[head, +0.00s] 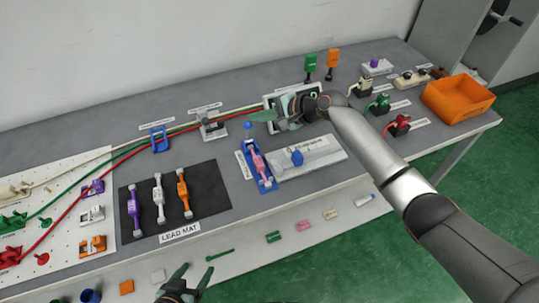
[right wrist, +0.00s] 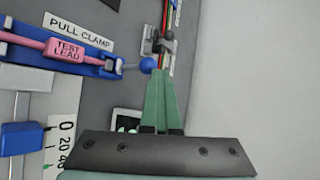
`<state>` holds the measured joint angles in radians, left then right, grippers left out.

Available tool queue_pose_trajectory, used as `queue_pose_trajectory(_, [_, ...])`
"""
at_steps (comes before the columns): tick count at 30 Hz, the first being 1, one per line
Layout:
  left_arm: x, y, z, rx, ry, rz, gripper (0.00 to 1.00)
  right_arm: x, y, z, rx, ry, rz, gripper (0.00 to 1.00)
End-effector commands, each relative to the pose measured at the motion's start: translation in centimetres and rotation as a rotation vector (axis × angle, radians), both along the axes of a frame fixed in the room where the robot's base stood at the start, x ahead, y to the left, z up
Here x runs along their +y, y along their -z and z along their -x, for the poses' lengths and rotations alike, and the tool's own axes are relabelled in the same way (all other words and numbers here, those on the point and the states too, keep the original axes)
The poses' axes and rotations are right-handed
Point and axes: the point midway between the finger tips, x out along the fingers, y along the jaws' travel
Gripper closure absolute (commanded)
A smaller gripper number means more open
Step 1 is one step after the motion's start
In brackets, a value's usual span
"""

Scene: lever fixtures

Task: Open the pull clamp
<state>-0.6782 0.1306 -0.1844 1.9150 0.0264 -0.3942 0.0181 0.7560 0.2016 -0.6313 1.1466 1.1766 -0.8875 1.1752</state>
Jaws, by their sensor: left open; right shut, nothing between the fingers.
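The pull clamp (head: 268,184) is a blue fixture mid-table with a pink test lead (head: 258,163) lying along it. Its blue ball knob (head: 248,126) is at the far end. In the right wrist view the clamp body (right wrist: 98,68), the pink lead (right wrist: 65,49) and the "PULL CLAMP" label (right wrist: 80,32) show at the left. The ball knob (right wrist: 147,64) sits beside the fingertips; I cannot tell if they touch. My right gripper (head: 251,116) is shut and empty, its green fingers (right wrist: 164,75) together. My left gripper (head: 195,271) is open and empty at the bottom, away from the clamp.
A white block with a blue knob (head: 297,158) stands right of the clamp. A black lead mat (head: 148,182) with several leads lies left. Other fixtures line the back, and an orange bin (head: 456,98) is at the right. A shelf with small parts runs below the front edge.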

Motion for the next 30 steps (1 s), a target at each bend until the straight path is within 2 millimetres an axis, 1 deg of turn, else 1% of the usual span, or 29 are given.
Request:
queue_pose_trajectory(3, [0.0, -0.1, 0.0, 0.000, 0.000, 0.000, 0.30, 0.4, -0.1, -1.0, 0.004, 0.000, 0.000, 1.00])
queue_pose_trajectory(10, [0.0, 0.2, 0.0, 0.000, 0.000, 0.000, 0.30, 0.7, 0.1, -2.3, 0.002, 0.000, 0.002, 1.00])
queue_pose_trajectory(19, [0.0, -0.1, 0.0, 0.000, 0.000, 0.000, 0.30, 0.6, -0.2, -2.2, -0.001, 0.001, 0.002, 1.00])
queue_pose_trajectory(30, [0.0, -1.7, 0.0, 0.001, 0.000, 0.000, 0.30, 0.6, -1.7, -2.2, -0.001, 0.000, 0.003, 1.00])
